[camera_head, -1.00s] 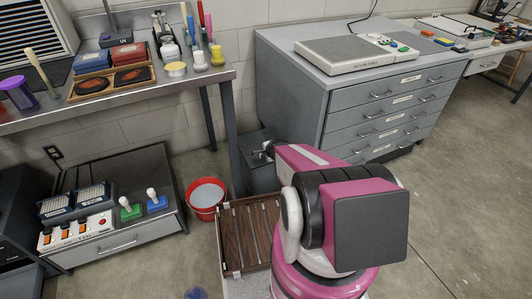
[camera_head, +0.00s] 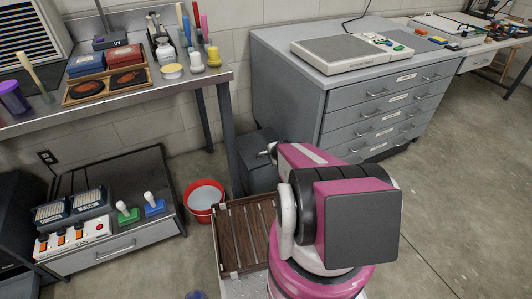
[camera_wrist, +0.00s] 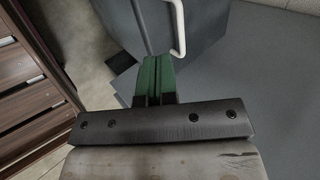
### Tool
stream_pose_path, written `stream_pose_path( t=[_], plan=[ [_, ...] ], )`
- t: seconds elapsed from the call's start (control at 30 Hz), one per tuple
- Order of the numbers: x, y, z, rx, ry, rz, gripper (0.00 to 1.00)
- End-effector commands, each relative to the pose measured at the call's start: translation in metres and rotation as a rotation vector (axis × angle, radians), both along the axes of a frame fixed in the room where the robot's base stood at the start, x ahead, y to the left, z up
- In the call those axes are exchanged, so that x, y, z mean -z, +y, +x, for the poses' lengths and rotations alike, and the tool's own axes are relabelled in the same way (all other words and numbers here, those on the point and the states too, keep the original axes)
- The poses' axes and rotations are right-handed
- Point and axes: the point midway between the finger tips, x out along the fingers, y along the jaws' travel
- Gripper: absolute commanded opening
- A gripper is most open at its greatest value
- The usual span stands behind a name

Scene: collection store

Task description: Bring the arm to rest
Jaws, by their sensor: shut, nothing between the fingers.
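My arm is folded in front of me in the head view. My gripper (camera_wrist: 153,78) shows in the wrist view as two green fingers pressed together, with nothing between them. In the head view the gripper is mostly hidden behind my arm; only a small part near the wrist pokes out at its left, in front of a grey box. In the wrist view the fingers point toward a grey surface with a white bar handle (camera_wrist: 180,28); I cannot tell whether they touch it.
A brown slatted wooden tray (camera_head: 222,228) lies just left of my arm. A red bucket (camera_head: 203,216) stands beyond it. The steel bench (camera_head: 200,82) is at the left, the grey drawer cabinet (camera_head: 345,128) behind. Open floor (camera_head: 465,170) lies to the right.

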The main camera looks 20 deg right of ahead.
Motion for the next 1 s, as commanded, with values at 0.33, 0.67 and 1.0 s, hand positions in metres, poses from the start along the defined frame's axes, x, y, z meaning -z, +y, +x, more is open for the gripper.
stream_pose_path(
  t=[0.33,0.67,1.0],
  plan=[
    [-0.007,-0.006,-0.030,0.001,0.000,0.001,0.00],
    [-0.021,0.016,-0.022,-0.229,0.044,-0.086,0.00],
    [-0.072,0.057,-0.027,-0.963,0.271,-0.421,0.00]
  ],
)
